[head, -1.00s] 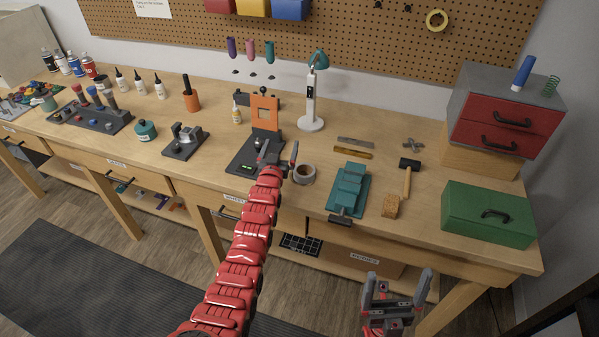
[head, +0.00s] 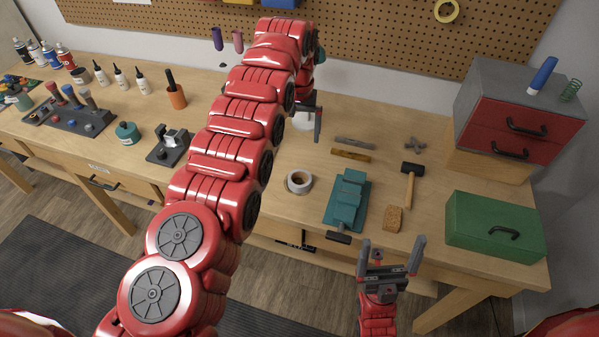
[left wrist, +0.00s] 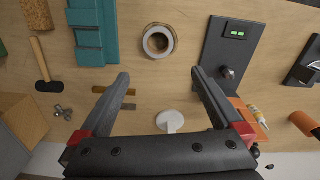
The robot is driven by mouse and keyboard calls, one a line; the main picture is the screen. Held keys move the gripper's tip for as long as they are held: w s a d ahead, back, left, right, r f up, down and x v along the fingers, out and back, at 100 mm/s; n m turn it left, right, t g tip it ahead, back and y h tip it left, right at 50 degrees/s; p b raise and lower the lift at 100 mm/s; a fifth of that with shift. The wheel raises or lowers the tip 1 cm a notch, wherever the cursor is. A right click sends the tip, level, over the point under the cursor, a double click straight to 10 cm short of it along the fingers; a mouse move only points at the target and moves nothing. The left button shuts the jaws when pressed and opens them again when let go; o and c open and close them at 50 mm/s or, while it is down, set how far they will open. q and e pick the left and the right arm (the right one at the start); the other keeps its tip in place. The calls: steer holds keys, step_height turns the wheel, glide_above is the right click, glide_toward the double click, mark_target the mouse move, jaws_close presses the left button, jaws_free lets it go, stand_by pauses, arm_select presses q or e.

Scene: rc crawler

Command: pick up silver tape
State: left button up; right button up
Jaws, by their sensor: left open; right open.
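The silver tape (head: 299,182) is a grey roll with a brown core, lying flat on the bench left of the teal vise (head: 347,200). It also shows in the left wrist view (left wrist: 174,42), top centre, in line with the gap between my left fingers but beyond their tips. My left gripper (head: 309,116) is open and empty, raised over the bench behind the roll; my arm partly hides it. Both its fingers show in the left wrist view (left wrist: 161,80). My right gripper (head: 391,262) is open and empty in front of the bench edge.
A hammer (head: 409,181), a sanding block (head: 393,219) and a green toolbox (head: 494,227) lie to the right. In the left wrist view, a dark device with a green display (left wrist: 236,33) sits right of the roll. Bare wood surrounds the roll.

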arm_select(q)
steer(key=b, duration=0.6)
glide_above(299, 176)
steer(key=s, duration=0.2)
step_height(299, 176, down, 6)
steer(key=f, duration=0.2)
steer(key=f+p, duration=0.1)
steer(key=f, duration=0.1)
steer(key=f+p, duration=0.1)
steer(key=f, duration=0.1)
steer(key=shift+s, duration=0.25)
steer(key=shift+s+f+p, duration=0.15)
steer(key=shift+f+p, duration=0.4)
steer(key=f, duration=0.1)
steer(key=f+p, duration=0.1)
steer(key=f, duration=0.1)
steer(key=shift+s+f, duration=0.15)
steer(key=shift+s, duration=0.1)
steer(key=shift+w+f, duration=0.1)
steer(key=shift+f, duration=0.4)
steer(key=c, duration=1.1)
